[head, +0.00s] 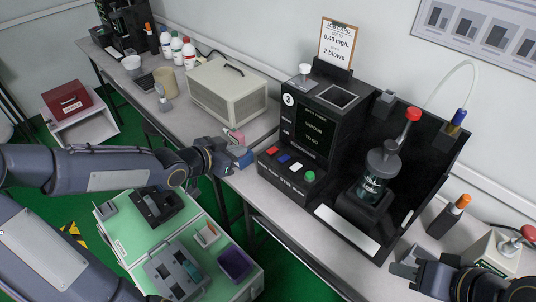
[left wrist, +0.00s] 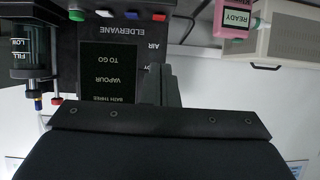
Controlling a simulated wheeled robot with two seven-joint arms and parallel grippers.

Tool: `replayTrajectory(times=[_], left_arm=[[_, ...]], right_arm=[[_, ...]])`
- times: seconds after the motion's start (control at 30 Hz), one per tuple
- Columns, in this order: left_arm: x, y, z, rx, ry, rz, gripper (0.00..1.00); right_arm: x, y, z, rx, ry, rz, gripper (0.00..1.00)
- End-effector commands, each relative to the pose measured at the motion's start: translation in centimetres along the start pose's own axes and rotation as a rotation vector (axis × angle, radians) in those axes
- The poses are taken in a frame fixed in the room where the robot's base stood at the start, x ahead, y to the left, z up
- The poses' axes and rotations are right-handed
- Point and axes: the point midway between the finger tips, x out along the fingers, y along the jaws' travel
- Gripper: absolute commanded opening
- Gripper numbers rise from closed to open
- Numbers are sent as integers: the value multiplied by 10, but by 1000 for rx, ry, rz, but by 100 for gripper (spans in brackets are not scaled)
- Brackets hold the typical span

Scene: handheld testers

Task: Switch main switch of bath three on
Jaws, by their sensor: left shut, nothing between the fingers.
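The black bath three unit (head: 310,125) stands on the bench, marked with a 3. Its dark screen (head: 314,126) shows lit text; the left wrist view, upside down, shows this screen (left wrist: 108,75) reading "BATH THREE", "VAPOUR", "TO GO". Red (head: 272,150), blue (head: 284,158), white (head: 297,166) and green (head: 310,175) controls line its front ledge. I cannot tell which part is the main switch. My left gripper (head: 238,154) is shut and empty, left of the unit and apart from it. My right gripper (head: 404,265) is at the lower right; its jaw gap is unclear.
A pink tester (left wrist: 236,18) reading "READY" lies beside a beige box (head: 228,90). A holder with a dark jar (head: 375,185) and red-topped tube stands right of the unit. An orange-capped bottle (head: 448,217) is further right. A green-topped cart (head: 130,240) stands below the bench.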

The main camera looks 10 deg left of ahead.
Motion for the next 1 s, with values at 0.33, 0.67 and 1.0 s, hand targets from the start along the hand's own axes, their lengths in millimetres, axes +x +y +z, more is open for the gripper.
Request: replayTrajectory(times=[0.33, 0.67, 1.0], left_arm=[[7, -2, -6, -2, 88, 26, 0], [18, -1, -5, -3, 86, 27, 0], [76, 2, -10, -1, 87, 31, 0]], right_arm=[[4, 2, 2, 0, 0, 0, 36], [11, 5, 5, 0, 0, 0, 36], [30, 14, 15, 0, 0, 0, 36]])
